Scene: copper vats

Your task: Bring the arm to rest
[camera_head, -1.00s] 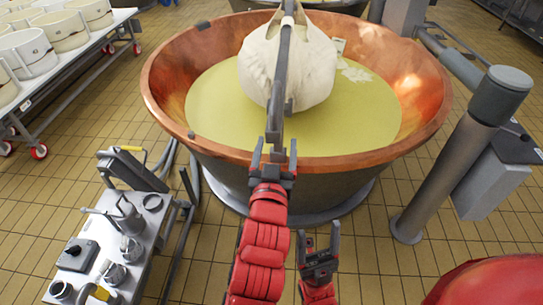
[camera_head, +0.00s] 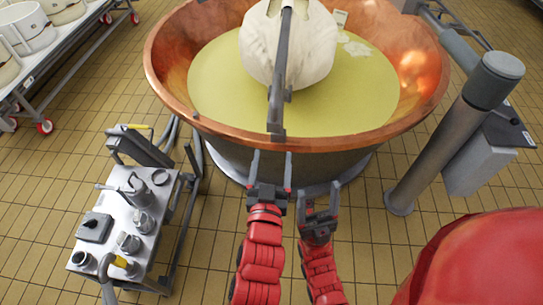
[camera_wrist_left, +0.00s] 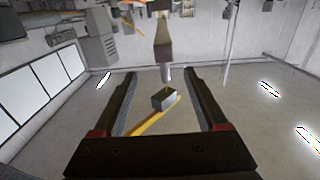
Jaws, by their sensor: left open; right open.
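My left gripper (camera_head: 270,172) is open and empty in front of the copper vat (camera_head: 190,119), just below the lower end of a grey bar (camera_head: 277,105). Its two spread fingers (camera_wrist_left: 163,100) also show in the left wrist view, with nothing between them. My right gripper (camera_head: 320,200) is open and empty, a little lower and to the right of the left one. Both red arms reach up from the bottom of the head view. A white cloth bundle (camera_head: 310,50) hangs by the grey bar over the yellow liquid (camera_head: 340,110) in the vat.
A steel trolley (camera_head: 150,225) with several metal cups stands at the left. A rack (camera_head: 70,65) of white moulds is at the top left. A grey post (camera_head: 450,130) stands right of the vat. A red rounded surface (camera_head: 480,260) fills the lower right.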

